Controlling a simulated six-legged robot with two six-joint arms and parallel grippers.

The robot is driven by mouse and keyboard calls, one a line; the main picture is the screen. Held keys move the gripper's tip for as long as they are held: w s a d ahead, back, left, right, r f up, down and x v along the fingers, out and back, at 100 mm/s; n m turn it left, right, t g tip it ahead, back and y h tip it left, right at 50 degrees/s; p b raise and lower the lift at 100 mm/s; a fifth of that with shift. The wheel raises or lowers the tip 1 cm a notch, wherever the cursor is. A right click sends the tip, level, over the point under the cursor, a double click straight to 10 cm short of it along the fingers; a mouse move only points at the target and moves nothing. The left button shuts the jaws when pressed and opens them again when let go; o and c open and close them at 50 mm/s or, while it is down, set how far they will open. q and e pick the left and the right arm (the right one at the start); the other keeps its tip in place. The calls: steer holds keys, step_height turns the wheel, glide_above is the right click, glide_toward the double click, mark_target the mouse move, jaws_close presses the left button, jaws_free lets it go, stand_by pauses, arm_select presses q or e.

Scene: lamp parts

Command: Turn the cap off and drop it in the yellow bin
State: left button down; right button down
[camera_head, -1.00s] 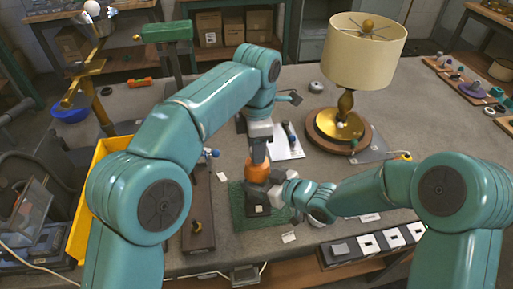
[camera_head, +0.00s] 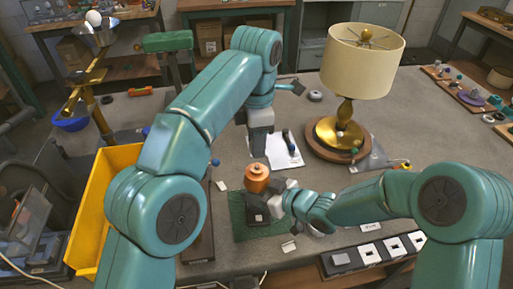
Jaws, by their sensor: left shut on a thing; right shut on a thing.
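An orange, rounded body (camera_head: 257,180) with a small raised centre on top stands upright over the green mat (camera_head: 240,224). My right gripper (camera_head: 272,203) is shut on its lower part from the right. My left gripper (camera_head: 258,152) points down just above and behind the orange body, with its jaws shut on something. I take that to be the cap, but it is hidden by the fingers and cannot be made out. The yellow bin (camera_head: 97,215) stands at the left, partly covered by my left arm; its inside is partly visible.
A lamp with a cream shade (camera_head: 361,60) stands at the back right. A white sheet (camera_head: 283,150) lies behind the orange body. A tray of switch plates (camera_head: 370,252) is at the front right.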

steer(key=shift+c, duration=0.8)
jaws_free()
steer(key=shift+s+f, duration=0.15)
steer(key=shift+f, duration=0.2)
steer(key=shift+r, duration=0.1)
